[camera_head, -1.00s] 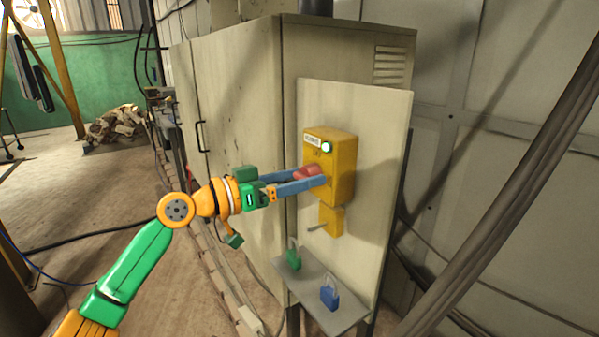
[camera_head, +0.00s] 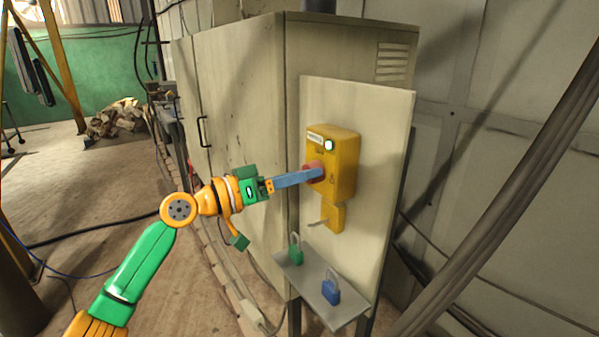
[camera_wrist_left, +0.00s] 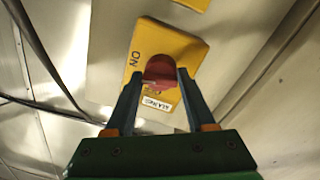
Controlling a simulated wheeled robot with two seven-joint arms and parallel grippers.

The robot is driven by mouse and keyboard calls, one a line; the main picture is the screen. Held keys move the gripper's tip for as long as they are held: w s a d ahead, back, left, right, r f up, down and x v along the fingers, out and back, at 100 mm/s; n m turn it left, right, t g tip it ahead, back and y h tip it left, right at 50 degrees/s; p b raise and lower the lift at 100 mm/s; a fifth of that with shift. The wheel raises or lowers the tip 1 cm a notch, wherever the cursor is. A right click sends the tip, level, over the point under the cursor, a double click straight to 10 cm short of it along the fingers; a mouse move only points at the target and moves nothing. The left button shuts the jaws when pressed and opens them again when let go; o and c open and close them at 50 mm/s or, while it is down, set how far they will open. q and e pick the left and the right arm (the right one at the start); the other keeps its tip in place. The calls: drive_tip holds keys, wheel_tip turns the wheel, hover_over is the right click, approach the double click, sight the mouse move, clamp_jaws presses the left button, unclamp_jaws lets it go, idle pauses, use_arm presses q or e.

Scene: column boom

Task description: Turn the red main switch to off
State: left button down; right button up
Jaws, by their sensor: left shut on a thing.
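The red main switch (camera_head: 312,166) sits on the front of a yellow switch box (camera_head: 343,165), mostly hidden behind my fingers in the head view. My left gripper (camera_head: 319,174) reaches in from the left and is shut on the switch. In the left wrist view, the red switch (camera_wrist_left: 160,70) lies between the two blue fingertips of my left gripper (camera_wrist_left: 162,76). There the word "ON" shows on the yellow face beside the switch. A round lamp (camera_head: 328,144) on the box glows whitish green. My right gripper is not in view.
The box hangs on a pale board (camera_head: 380,130) at a large grey cabinet (camera_head: 240,110). Below are a smaller yellow part (camera_head: 333,217) and a metal shelf (camera_head: 310,284) with green (camera_head: 295,249) and blue (camera_head: 331,290) padlocks. A thick dark pole (camera_head: 500,200) slants at right.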

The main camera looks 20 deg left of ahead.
use_arm(q)
drive_tip(key=shift+f+n+t+y+p, duration=0.1)
drive_tip(key=shift+n+t+y+p, duration=0.1)
drive_tip(key=shift+n+p, duration=2.95)
drive_tip(key=shift+f+n+t+y+p, duration=0.15)
drive_tip(key=shift+n+p, duration=1.45)
drive_tip(key=shift+n, duration=3.05)
drive_tip(key=shift+d, duration=0.1)
drive_tip(key=shift+c, duration=1.4)
unclamp_jaws()
drive_tip(key=b+v, duration=0.3)
drive_tip(key=v, duration=0.4)
